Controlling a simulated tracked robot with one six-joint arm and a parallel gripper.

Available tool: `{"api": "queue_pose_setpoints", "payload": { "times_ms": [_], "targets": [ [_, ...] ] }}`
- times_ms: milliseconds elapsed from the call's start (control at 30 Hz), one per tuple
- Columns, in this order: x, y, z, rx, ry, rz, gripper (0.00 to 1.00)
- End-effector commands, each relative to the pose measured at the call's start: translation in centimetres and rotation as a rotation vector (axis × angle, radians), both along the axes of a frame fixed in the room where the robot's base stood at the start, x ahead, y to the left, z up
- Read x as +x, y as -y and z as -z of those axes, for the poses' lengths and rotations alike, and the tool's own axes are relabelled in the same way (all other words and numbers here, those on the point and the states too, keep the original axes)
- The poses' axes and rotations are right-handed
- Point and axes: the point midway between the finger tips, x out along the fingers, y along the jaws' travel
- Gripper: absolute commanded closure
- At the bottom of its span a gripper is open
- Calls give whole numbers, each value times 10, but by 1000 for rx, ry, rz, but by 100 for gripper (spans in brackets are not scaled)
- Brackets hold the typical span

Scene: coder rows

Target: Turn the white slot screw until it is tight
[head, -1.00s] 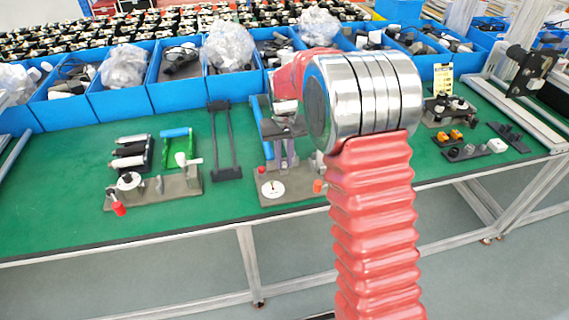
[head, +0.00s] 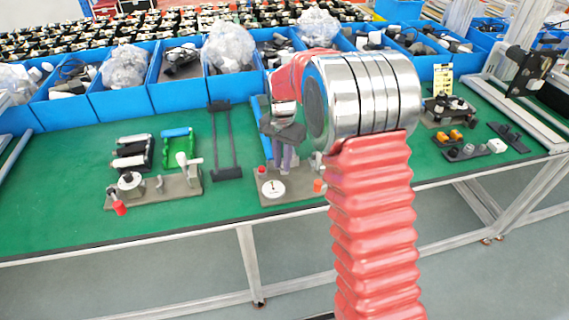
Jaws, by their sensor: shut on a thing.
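My gripper (head: 285,155) points down over a grey-brown plate (head: 296,193) near the middle of the bench. Its fingers are close together, shut on what seems to be the white slot screw. The screw itself is hidden between and behind the fingers, so its head and slot do not show. A round white dial with a dark pointer (head: 272,188) sits on the plate in front of the gripper. An orange-red knob (head: 318,186) stands at the plate's right end.
To the left, another plate (head: 150,195) carries a white disc, a red-handled crank and a white lever. Black and green holders (head: 176,150) and a dark frame (head: 224,140) lie behind. Blue bins (head: 125,101) line the back. My arm hides the bench to the right of the gripper.

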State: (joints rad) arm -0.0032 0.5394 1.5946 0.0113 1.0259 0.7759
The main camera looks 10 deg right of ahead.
Motion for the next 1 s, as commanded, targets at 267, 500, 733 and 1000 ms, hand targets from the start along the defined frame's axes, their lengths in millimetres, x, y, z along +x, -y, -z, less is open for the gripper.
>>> {"api": "queue_pose_setpoints", "payload": {
  "times_ms": [267, 500, 733, 1000],
  "targets": [
    [9, 12, -2, -15, 29, 131, 100],
    [9, 12, -2, -15, 27, 135, 100],
    [11, 12, -1, -15, 28, 264, 100],
    [14, 13, 0, -16, 26, 475, 100]
  ]
}}
